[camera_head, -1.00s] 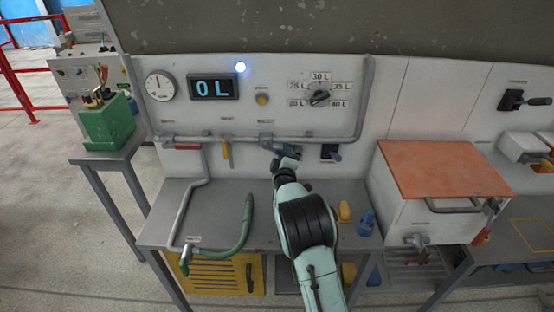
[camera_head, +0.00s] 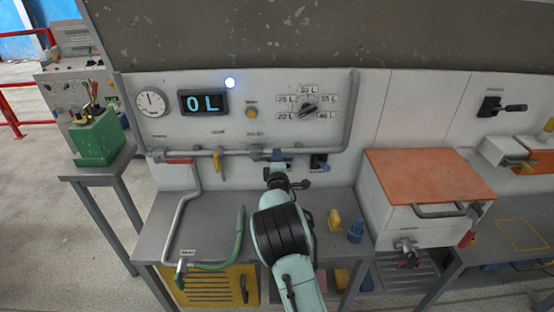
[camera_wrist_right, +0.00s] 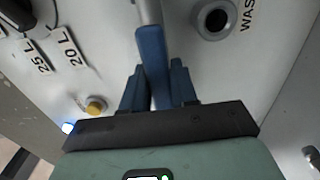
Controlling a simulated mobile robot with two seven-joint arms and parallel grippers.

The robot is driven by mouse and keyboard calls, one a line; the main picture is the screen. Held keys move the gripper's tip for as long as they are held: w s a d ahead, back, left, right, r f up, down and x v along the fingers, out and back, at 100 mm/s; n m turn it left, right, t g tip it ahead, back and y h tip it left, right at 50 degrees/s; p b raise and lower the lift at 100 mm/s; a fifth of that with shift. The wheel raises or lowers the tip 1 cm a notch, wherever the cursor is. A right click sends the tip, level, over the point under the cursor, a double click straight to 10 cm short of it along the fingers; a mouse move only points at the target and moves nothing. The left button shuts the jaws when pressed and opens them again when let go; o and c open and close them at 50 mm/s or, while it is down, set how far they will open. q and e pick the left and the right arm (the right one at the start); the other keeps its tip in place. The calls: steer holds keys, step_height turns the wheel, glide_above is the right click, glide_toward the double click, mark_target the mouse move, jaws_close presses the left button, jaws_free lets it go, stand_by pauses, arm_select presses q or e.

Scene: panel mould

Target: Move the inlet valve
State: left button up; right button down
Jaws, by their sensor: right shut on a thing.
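A blue valve lever (camera_wrist_right: 153,55) on the panel pipe stands between the fingers of my right gripper (camera_wrist_right: 157,85) in the right wrist view. The fingers are shut on it. In the head view my right gripper (camera_head: 279,165) is up against the pipe below the dial and mostly hides the lever. A red-handled valve (camera_head: 178,161) and a yellow-handled valve (camera_head: 218,165) sit further left on the same pipe. The small labels above the valves are too blurred to read. My left gripper is out of view.
The display (camera_head: 204,102) reads 0 L. A selector dial (camera_head: 307,107) has volume marks around it. A green hose (camera_head: 228,255) lies on the grey bench (camera_head: 152,240). A yellow object (camera_head: 334,220) and a blue bottle (camera_head: 356,232) stand right of my arm.

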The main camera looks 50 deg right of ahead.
steer(key=shift+r, duration=0.1)
steer(key=c, duration=1)
jaws_free()
steer(key=shift+o, duration=0.2)
steer(key=shift+a, duration=0.1)
steer(key=v, duration=1.3)
steer(key=shift+s, duration=0.15)
